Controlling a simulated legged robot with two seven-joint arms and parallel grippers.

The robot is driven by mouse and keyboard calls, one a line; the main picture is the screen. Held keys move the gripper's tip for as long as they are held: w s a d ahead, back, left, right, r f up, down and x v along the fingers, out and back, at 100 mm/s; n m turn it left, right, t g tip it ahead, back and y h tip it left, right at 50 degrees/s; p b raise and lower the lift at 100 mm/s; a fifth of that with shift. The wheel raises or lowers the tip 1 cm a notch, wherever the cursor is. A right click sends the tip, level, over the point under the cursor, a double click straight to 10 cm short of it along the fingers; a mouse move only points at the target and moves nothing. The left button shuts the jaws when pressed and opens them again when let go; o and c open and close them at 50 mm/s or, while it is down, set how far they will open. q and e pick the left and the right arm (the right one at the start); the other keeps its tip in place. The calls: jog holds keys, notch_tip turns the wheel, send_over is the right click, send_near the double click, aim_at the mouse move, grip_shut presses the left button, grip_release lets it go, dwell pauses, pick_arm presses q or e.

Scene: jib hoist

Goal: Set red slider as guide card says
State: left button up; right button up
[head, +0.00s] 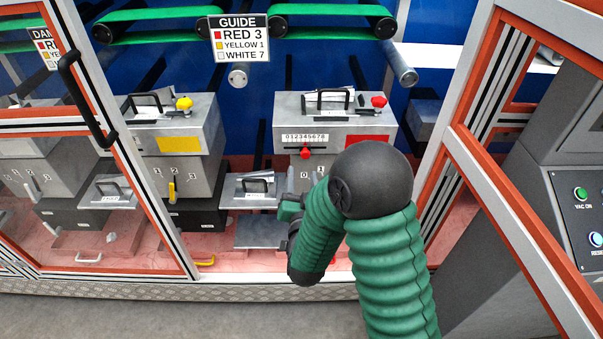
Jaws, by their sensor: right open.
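The guide card (239,39) hangs at the top centre and reads RED 3, YELLOW 1, WHITE 7. The red slider (305,153) is a small red knob under a white scale (305,137) marked 0 to 8, on the front of a grey box (345,107) with a red patch. It stands near the middle of the scale, around 4; the exact mark is too small to tell. My right gripper (289,196) is open, below and slightly left of the slider, apart from it. My right arm partly hides its fingers and the lower box. My left gripper is out of view.
A glass door (110,150) with an orange frame stands at the left, and another frame (520,180) at the right. A yellow-marked box (170,125) stands left of the red one. A grey panel with buttons (581,193) is at far right.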

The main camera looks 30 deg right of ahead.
aim_at(307, 156)
jog(key=w+d, duration=0.5)
jog(key=shift+w+d+f, duration=0.15)
jog(key=shift+w+d, duration=0.1)
jog(key=shift+d, duration=0.05)
jog(key=shift+w, duration=0.15)
jog(key=shift+a+r, duration=0.25)
jog(key=shift+a, duration=0.4)
jog(key=shift+c, duration=1.8)
jog(key=shift+d+f, duration=0.1)
jog(key=shift+d, duration=0.3)
grip_shut()
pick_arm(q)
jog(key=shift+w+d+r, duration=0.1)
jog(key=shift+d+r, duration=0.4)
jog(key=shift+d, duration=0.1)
pick_arm(e)
jog(key=shift+a, duration=0.15)
